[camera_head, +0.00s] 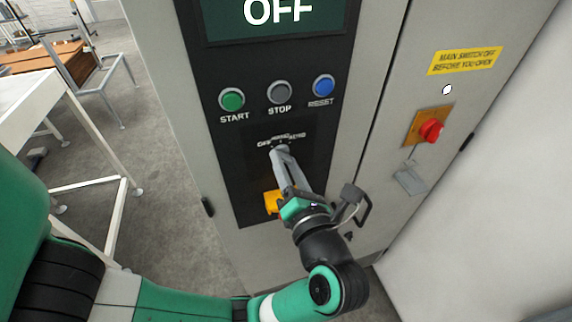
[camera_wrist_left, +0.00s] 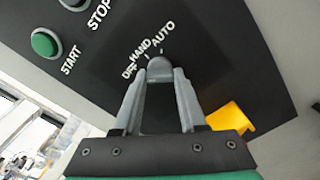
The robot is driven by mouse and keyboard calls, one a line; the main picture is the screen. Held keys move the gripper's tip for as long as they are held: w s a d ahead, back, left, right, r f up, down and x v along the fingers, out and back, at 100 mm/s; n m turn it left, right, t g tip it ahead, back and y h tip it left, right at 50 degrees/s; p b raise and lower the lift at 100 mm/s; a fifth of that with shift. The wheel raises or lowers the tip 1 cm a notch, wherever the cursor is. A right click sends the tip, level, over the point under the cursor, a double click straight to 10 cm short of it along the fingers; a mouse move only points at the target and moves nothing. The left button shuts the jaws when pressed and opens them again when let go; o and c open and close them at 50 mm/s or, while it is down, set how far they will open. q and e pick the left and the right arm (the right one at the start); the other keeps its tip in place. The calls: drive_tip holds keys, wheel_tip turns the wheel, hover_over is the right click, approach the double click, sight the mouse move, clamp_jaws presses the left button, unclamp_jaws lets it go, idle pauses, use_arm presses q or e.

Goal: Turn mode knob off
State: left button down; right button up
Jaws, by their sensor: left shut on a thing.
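The mode knob (camera_wrist_left: 159,64) is a small grey knob on the dark control panel, below the labels OFF, HAND and AUTO. My left gripper (camera_head: 280,151) reaches up to it from below right, and its fingers hide most of the knob in the head view. In the left wrist view the two grey fingertips (camera_wrist_left: 160,76) are shut on the knob, one on each side. I cannot tell for sure which label the knob points to. The display (camera_head: 278,28) above reads OFF. My right gripper is not in view.
Above the knob are the green START (camera_head: 232,99), grey STOP (camera_head: 279,92) and blue RESET (camera_head: 323,86) buttons. A yellow part (camera_head: 271,202) sits below the knob, close to my fingers. A red main switch (camera_head: 431,131) is on the cabinet at right.

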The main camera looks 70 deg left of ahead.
use_arm(q)
drive_tip(key=shift+c, duration=2.3)
unclamp_jaws()
drive_tip(key=shift+d, duration=0.15)
drive_tip(key=d, duration=1.1)
drive_tip(key=shift+s+d+b, duration=0.15)
drive_tip(key=shift+d+b, duration=0.05)
drive_tip(key=shift+b, duration=0.1)
